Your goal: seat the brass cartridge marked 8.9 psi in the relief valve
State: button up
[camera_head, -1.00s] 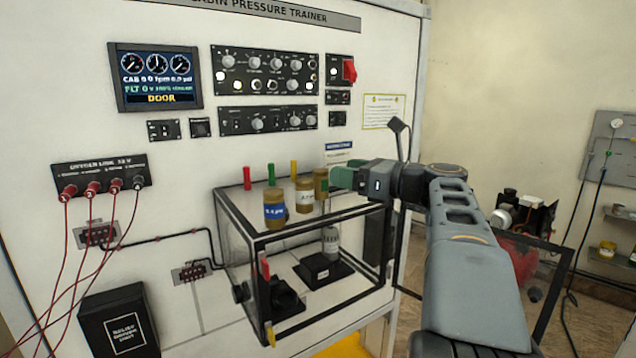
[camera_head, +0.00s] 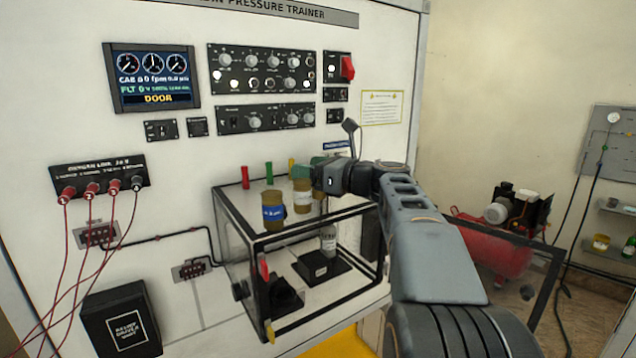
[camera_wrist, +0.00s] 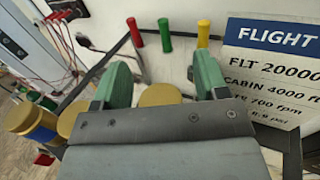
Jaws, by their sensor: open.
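Three brass cartridges stand on the clear box's top. The front one (camera_head: 273,212) has a blue band and also shows at left in the wrist view (camera_wrist: 38,122). The middle one (camera_head: 302,196) has a pale label. The third's round brass top (camera_wrist: 160,94) shows between my fingers in the wrist view; its lower part is hidden there. I cannot read which is marked 8.9 psi. My gripper (camera_wrist: 162,75) has green fingers, open, one on each side of that top, with no clear grip. In the head view my gripper (camera_head: 324,166) hides much of this cartridge. I cannot identify the relief valve.
The clear box (camera_head: 318,226) has black edges. Inside are a grey cylinder (camera_head: 329,240) on a black block and another black fitting (camera_head: 284,293). Red, green and yellow pegs (camera_wrist: 166,35) stand behind the cartridges. A FLIGHT placard (camera_wrist: 275,65) is close on the right.

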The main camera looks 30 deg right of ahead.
jog(key=shift+c, duration=0.4)
jog(key=c, duration=1.1)
jog(key=shift+r, duration=0.1)
